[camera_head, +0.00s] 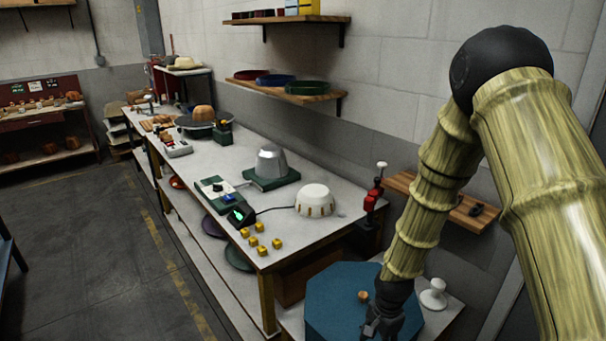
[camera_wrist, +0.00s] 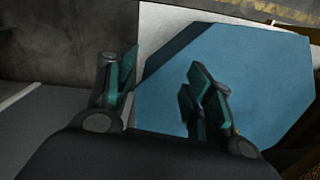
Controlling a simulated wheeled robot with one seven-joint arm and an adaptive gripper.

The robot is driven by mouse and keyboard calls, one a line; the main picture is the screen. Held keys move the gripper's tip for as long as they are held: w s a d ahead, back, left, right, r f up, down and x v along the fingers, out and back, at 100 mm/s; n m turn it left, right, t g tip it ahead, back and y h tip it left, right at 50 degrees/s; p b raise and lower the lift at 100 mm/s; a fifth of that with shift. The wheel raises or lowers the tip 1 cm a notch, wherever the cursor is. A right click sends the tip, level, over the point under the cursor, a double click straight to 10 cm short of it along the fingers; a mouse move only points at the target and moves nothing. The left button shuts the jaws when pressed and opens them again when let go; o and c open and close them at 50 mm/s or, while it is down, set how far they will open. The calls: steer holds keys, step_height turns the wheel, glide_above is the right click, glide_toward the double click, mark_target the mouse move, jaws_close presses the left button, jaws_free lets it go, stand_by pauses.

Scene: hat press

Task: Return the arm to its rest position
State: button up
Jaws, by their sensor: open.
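My arm, in bamboo-like segments, fills the right side of the head view and reaches down to my gripper (camera_head: 384,318), which is at the bottom, in front of a blue octagonal box (camera_head: 335,298). In the wrist view my gripper (camera_wrist: 160,88) has its two green-padded fingers apart, with nothing between them. The blue box top (camera_wrist: 245,75) lies beyond the fingers there. A small wooden knob (camera_head: 363,296) shows on the box beside the gripper in the head view. I cannot tell whether the fingers touch the box.
A long workbench (camera_head: 330,229) holds a metal hat form (camera_head: 271,162), a white dome (camera_head: 315,200) and several yellow cubes (camera_head: 262,240). The floor (camera_head: 90,250) at left is clear.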

steer(key=s+d+f+n, duration=0.1)
steer(key=s+f+n, duration=0.3)
steer(key=s, duration=0.6)
steer(key=s+d+f+n, duration=0.1)
steer(key=s+f+n, duration=0.3)
steer(key=s, duration=0.7)
steer(key=s+d+f+n, duration=0.1)
steer(key=s+f+n, duration=0.3)
steer(key=s+f, duration=0.3)
steer(key=s, duration=0.3)
steer(key=shift+s+f+h, duration=0.2)
steer(key=shift+s+h, duration=0.05)
steer(key=shift+h, duration=0.05)
